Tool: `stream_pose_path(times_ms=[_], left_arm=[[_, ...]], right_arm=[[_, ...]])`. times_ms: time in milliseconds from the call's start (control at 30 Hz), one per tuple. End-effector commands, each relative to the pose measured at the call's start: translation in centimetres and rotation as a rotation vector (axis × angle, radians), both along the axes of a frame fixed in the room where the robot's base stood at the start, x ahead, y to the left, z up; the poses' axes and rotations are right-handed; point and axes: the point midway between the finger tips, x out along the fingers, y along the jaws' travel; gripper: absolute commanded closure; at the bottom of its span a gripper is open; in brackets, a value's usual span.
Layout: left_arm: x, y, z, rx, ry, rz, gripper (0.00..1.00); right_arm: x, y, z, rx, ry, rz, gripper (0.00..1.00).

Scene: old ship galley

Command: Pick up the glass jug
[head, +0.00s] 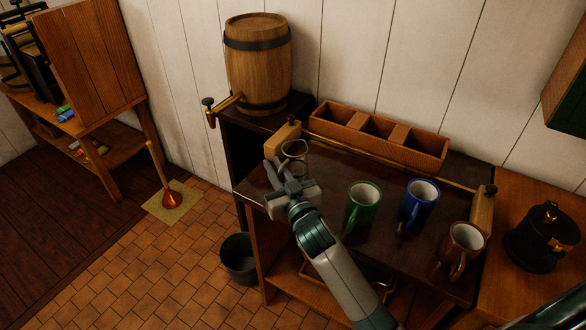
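The glass jug (296,149) is clear and stands at the far left corner of the dark table (326,172), with its round rim showing. The gripper's body hides the lower part of the jug. I cannot tell whether the fingers are around it or only beside it, or touching it.
A wooden divided box (378,136) is behind the table. A barrel (258,65) with a tap stands at the back left. A dark pot (541,238) is far right.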

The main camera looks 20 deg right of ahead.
Motion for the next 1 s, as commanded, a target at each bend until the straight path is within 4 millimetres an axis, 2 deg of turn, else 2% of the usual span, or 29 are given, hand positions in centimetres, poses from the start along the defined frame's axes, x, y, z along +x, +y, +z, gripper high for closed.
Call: stream_pose_path(times_ms=[167, 533, 600, 1000], left_arm=[[-1.0, 0.5, -0.1, 0.007, 0.020, 0.003, 0.69], [0.8, 0.4, 0.0, 0.004, -0.003, 0.003, 0.69], [0.8, 0.3, 0.0, 0.004, -0.004, 0.003, 0.69], [0.2, 0.3, 0.0, 0.004, 0.002, 0.000, 0.69]], right_arm=[[0.4, 0.0, 0.0, 0.000, 0.000, 0.000, 0.87], [0.4, 0.0, 0.0, 0.000, 0.000, 0.000, 0.87], [0.4, 0.0, 0.0, 0.000, 0.000, 0.000, 1.00], [0.4, 0.0, 0.2, 0.000, -0.003, 0.000, 1.00]])
